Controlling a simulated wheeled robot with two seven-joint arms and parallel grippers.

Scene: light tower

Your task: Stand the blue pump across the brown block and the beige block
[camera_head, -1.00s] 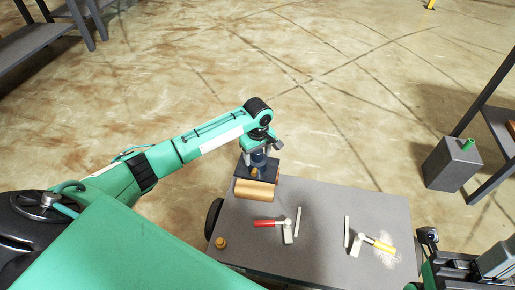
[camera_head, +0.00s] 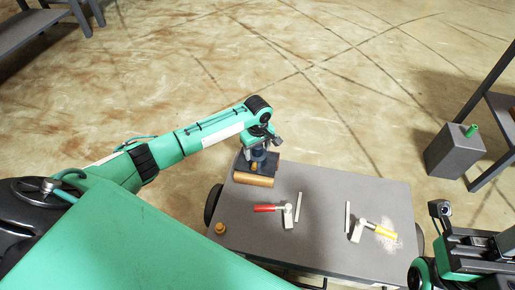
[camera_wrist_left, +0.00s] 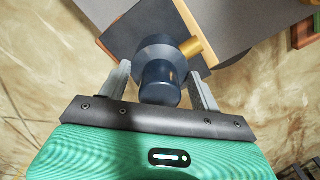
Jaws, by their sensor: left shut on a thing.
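The blue pump (camera_wrist_left: 160,75) is upright in my left gripper (camera_head: 258,150), which is shut on its body. It has a brass side outlet (camera_wrist_left: 192,47) and a dark square base plate (camera_wrist_left: 130,30). In the head view the pump is mostly hidden by the gripper, at the table's far left corner. A tan-brown block (camera_head: 254,180) lies just in front of the plate. I cannot tell whether the plate touches it. A brown edge (camera_wrist_left: 104,48) shows beside the plate in the left wrist view. I cannot make out the beige block for sure. My right gripper (camera_head: 468,248) is partly in view at lower right.
The grey table (camera_head: 325,190) holds a red-handled tool (camera_head: 268,208), a yellow-handled tool (camera_head: 383,233), two pale strips and a small brass piece (camera_head: 220,228). Pale dust lies by the yellow handle. A grey box (camera_head: 452,152) stands on the floor at right, by a shelf.

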